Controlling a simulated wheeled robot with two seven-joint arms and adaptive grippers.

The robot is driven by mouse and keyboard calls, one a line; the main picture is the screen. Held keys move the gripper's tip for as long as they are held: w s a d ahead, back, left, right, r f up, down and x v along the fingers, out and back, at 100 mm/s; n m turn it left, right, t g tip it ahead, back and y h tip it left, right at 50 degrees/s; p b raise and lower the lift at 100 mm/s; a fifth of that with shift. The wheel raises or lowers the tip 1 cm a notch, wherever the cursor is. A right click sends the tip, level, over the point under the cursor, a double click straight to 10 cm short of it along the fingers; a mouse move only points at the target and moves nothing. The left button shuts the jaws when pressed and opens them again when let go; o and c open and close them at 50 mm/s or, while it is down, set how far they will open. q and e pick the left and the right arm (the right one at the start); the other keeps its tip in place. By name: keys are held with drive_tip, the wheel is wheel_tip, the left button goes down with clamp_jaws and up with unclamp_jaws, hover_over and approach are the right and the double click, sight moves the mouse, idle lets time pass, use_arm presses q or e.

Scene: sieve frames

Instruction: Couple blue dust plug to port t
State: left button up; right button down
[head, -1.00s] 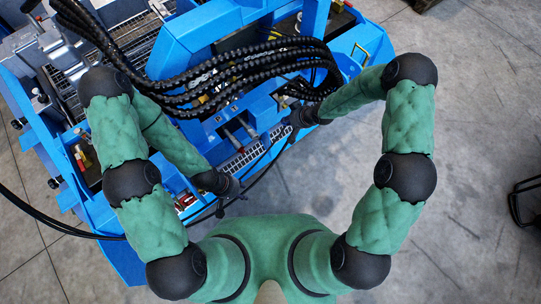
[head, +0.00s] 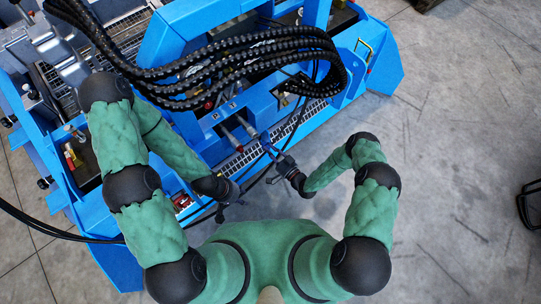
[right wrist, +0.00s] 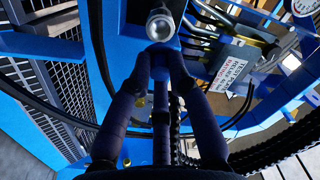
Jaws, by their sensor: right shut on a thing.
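My right gripper (head: 272,152) is in front of the blue machine's near edge in the head view. In the right wrist view my right gripper (right wrist: 160,62) is shut on a small blue piece, which I take for the blue dust plug (right wrist: 160,54). A round silver metal end (right wrist: 160,24) shows just beyond the fingertips; I cannot tell whether it belongs to the held piece. My left gripper (head: 232,200) is low beside the machine's front edge; its fingers are too small to read. Port t cannot be picked out, as no port letter is readable.
The blue machine (head: 190,30) fills the upper left, with a thick bundle of black hoses (head: 240,55) arching over it. Two metal-ended connectors (head: 231,138) stand on its front. A thin black cable (head: 110,238) runs past my left gripper.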

drive_tip(key=shift+s+f+m+t, duration=0.3)
drive_tip(key=shift+s+t, duration=0.2)
drive_tip(key=shift+s, duration=0.25)
drive_tip(key=shift+w+a+r+h, duration=0.15)
drive_tip(key=shift+w+a, duration=0.2)
drive_tip(key=shift+w, duration=0.2)
drive_tip(key=shift+w+a+r+h, duration=0.15)
drive_tip(key=shift+w+a, duration=0.2)
drive_tip(key=shift+w, duration=0.15)
drive_tip(key=shift+x, duration=1.15)
drive_tip(key=shift+x, duration=1.2)
